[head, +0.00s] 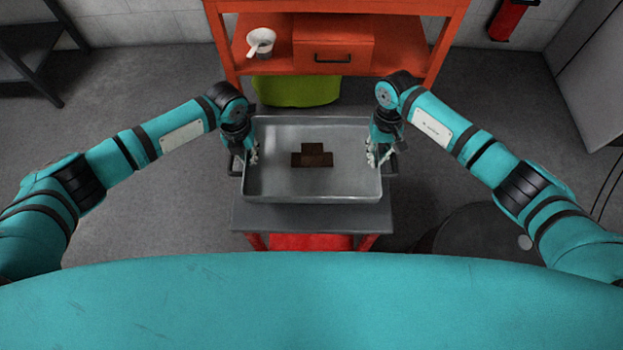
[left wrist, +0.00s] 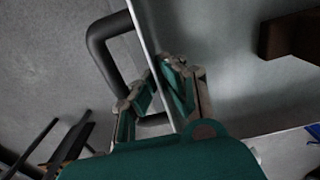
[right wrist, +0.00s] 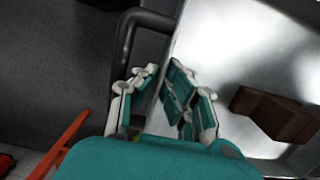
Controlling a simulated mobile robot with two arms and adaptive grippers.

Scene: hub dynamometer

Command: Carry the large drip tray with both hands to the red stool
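The large drip tray (head: 313,190) is a shallow grey metal pan, level in the head view, over a grey-topped stand. My left gripper (head: 250,156) is at its left wall, with one finger on each side; its fingertips (left wrist: 158,70) close in on the rim in the left wrist view. My right gripper (head: 376,156) straddles the right wall the same way, and its fingertips (right wrist: 162,68) are close together on the rim. Dark handles stick out beside both grippers. I cannot tell whether the tray touches the stand. No separate red stool is clearly seen.
Brown blocks (head: 312,160) lie in the tray. The stand (head: 290,220) has red legs and a red lower part. Behind are an orange-red bench (head: 400,50) with a white cup (head: 261,40) and a green bin (head: 296,91). A dark round thing (head: 475,235) stands right.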

